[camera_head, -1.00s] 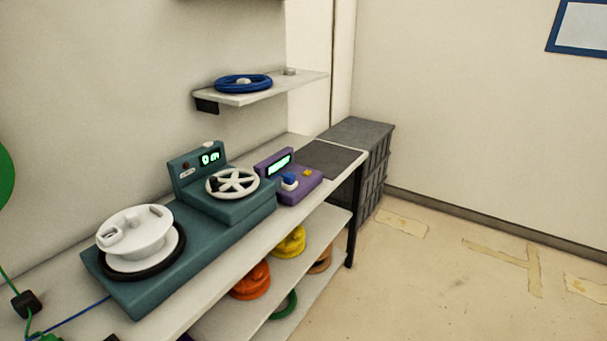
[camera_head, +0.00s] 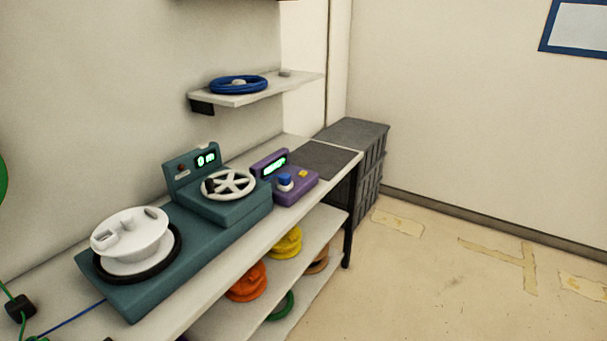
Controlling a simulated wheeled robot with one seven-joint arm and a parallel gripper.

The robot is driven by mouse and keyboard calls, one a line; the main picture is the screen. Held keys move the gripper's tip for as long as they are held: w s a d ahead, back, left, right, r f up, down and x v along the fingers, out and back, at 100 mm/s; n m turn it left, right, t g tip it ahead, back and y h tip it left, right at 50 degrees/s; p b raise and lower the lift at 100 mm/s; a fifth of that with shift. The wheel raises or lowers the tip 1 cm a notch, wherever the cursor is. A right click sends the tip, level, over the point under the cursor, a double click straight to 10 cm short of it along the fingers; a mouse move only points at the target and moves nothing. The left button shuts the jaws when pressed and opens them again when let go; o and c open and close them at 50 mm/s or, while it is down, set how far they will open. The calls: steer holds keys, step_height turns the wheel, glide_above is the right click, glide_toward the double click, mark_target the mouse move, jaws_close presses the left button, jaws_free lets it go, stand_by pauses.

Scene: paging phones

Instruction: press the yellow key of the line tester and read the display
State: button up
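The purple device (camera_head: 291,184), which looks like the line tester, stands on the bench between the teal machine and a dark mat. Its raised back part carries a small lit green display (camera_head: 275,166); the characters are too small to read. On its sloped top are a blue knob or plug (camera_head: 285,181) and a small yellow key (camera_head: 303,174) to the right of it. Nothing touches the device. My gripper does not show in the view.
The teal machine (camera_head: 238,211) with a white handwheel and a white drum fills the bench's left. The dark mat (camera_head: 322,159) lies right of the tester. A wall shelf (camera_head: 262,94) holds a blue coil. Grey crates (camera_head: 372,150) stand beyond the bench; floor at right is clear.

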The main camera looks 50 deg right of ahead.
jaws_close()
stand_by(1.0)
